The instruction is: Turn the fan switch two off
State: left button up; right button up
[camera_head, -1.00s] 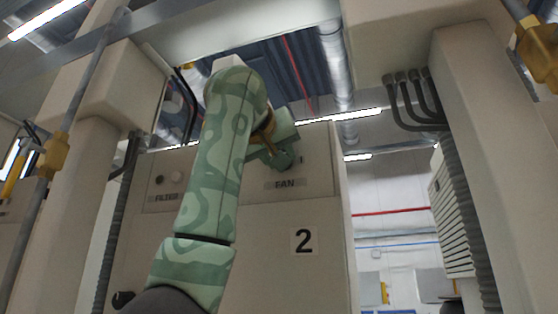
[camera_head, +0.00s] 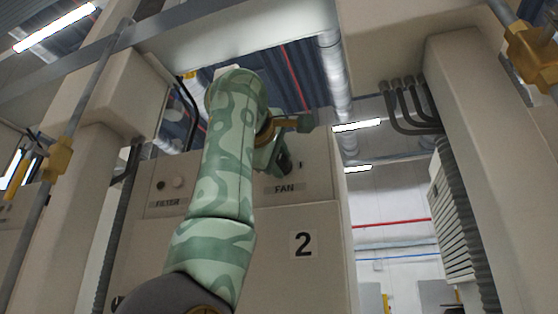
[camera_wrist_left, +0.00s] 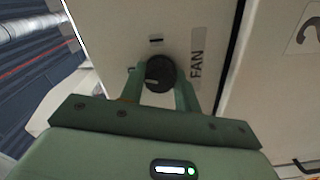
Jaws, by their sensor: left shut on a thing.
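The fan switch is a round black knob (camera_wrist_left: 159,73) on the upper panel, beside the FAN label (camera_wrist_left: 197,67) in the left wrist view. The FAN label also shows in the head view (camera_head: 285,188), above a large number 2 (camera_head: 303,244). My left gripper (camera_wrist_left: 160,82) is shut on the knob, one finger on each side of it. In the head view my left gripper (camera_head: 284,160) is at the panel above the FAN label, and it partly hides the knob. A short black mark is on the panel near the knob. My right gripper is not in view.
The FILTER label (camera_head: 167,204) with small round controls is left of my arm on the same panel. Beige columns with conduits (camera_head: 462,190) stand on both sides. A yellow-fitted pipe (camera_head: 58,158) is at the left. An open gap lies right of the cabinet.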

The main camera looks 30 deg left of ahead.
pick_arm(q)
jog(key=n, duration=0.3)
jog(key=shift+n, duration=0.6)
jog(key=o, duration=1)
jog(key=shift+a, duration=0.1)
jog(key=b+v, duration=0.4)
jog(key=v, duration=1.2)
jog(key=shift+s+f, duration=0.1)
jog(key=shift+s, duration=0.15)
